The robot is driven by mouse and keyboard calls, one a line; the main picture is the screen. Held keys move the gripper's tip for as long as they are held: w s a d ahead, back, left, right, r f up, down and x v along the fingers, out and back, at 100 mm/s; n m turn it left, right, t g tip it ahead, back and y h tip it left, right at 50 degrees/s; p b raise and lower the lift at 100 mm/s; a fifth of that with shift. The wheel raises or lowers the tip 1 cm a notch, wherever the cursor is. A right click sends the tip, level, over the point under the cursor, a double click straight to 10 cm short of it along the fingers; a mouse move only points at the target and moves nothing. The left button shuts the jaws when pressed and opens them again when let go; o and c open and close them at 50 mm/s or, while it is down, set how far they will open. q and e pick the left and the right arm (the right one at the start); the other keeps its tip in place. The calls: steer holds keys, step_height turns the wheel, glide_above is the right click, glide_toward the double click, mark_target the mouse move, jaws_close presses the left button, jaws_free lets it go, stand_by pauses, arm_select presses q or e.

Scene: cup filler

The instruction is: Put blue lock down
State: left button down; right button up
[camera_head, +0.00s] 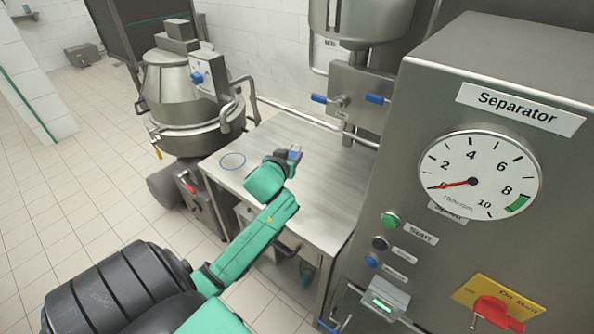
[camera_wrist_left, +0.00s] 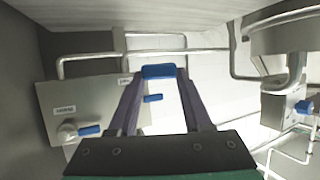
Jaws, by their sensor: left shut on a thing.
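The blue lock (camera_wrist_left: 158,71) shows in the left wrist view as a small blue block between the tips of my left gripper (camera_wrist_left: 160,80). The left gripper is shut on it. In the head view, my left gripper (camera_head: 292,157) is over the steel table (camera_head: 325,185), and only a small bit of blue shows at its tips. I cannot tell the height of the lock above the tabletop. A thin blue ring (camera_head: 233,161) is marked on the table, to the left of the gripper and apart from it. My right gripper is in neither view.
The separator cabinet (camera_head: 440,105) with gauge and buttons stands at the right. A steel vessel (camera_head: 185,90) stands behind the table at the left. Blue-handled valves (camera_head: 345,98) are on a box at the table's back. The table's right part is bare.

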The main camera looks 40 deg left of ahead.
arm_select(q)
steer(key=f+b, duration=0.1)
steer(key=f, duration=0.8)
steer(key=shift+a+f, duration=0.1)
steer(key=shift+a, duration=0.1)
step_height(320, 180, down, 5)
steer(key=shift+d+f+b, duration=0.1)
steer(key=shift+f+b, duration=0.05)
steer(key=shift+b, duration=0.6)
steer(key=shift+f, duration=0.2)
steer(key=shift+c, duration=1.7)
jaws_free()
steer(key=shift+r, duration=0.1)
steer(key=shift+r, duration=0.1)
